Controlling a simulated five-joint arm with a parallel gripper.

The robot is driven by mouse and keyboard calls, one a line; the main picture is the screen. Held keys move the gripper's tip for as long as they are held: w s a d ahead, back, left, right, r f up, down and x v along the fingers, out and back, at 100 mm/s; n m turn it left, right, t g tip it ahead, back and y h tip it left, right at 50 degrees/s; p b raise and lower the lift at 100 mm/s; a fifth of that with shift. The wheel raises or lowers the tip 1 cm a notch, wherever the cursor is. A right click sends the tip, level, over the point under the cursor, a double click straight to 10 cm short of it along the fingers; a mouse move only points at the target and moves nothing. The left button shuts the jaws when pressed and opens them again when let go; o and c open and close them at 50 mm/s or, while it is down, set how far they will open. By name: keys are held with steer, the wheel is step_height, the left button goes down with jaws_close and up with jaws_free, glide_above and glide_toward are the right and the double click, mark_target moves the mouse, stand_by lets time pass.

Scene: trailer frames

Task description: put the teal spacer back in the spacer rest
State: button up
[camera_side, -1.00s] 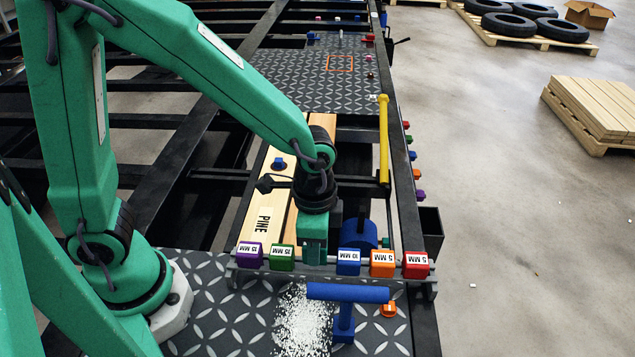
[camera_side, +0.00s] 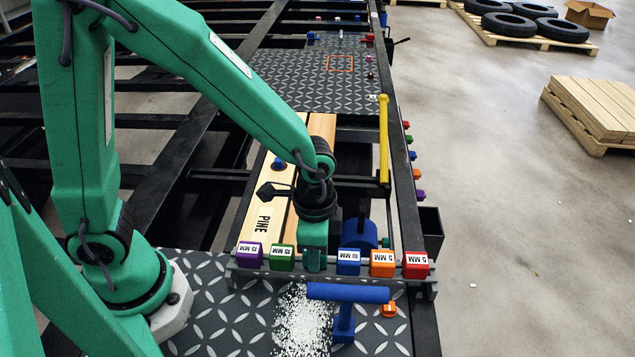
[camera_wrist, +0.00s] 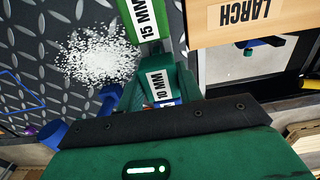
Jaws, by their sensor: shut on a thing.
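The teal spacer (camera_wrist: 157,66) is between the fingers of my gripper (camera_wrist: 160,88), with a white 10 MM label facing the wrist camera. In the side view my gripper (camera_side: 313,238) points down at the spacer rest (camera_side: 330,277), a dark rack along the deck's edge. It is in the gap between the green spacer (camera_side: 282,258) and the blue spacer (camera_side: 348,262). The teal spacer is low in that gap, mostly hidden by the fingers of similar colour. I cannot tell whether it touches the rest's bottom.
Purple (camera_side: 250,255), orange (camera_side: 382,264) and red (camera_side: 415,265) spacers also sit in the rest. A blue T-handled tool (camera_side: 346,295) and white granules (camera_side: 303,325) are in front.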

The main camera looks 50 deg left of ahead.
steer(key=shift+f, duration=0.85)
steer(key=o, duration=1.1)
steer(key=shift+c, duration=0.2)
steer(key=shift+r, duration=0.1)
steer(key=shift+r, duration=3.8)
steer(key=shift+a, duration=0.1)
steer(key=shift+a+r, duration=0.4)
steer(key=shift+r, duration=0.1)
steer(key=s+a+r+n+t, duration=0.2)
steer(key=s+a+r+n, duration=0.1)
steer(key=a, duration=0.4)
steer(key=s+a+r+n+t, duration=0.3)
steer(key=a+r+n, duration=0.3)
steer(key=r, duration=0.2)
steer(key=shift+s+a+r+t, duration=0.15)
steer(key=shift+s+a+t, duration=0.15)
steer(key=shift+a, duration=0.1)
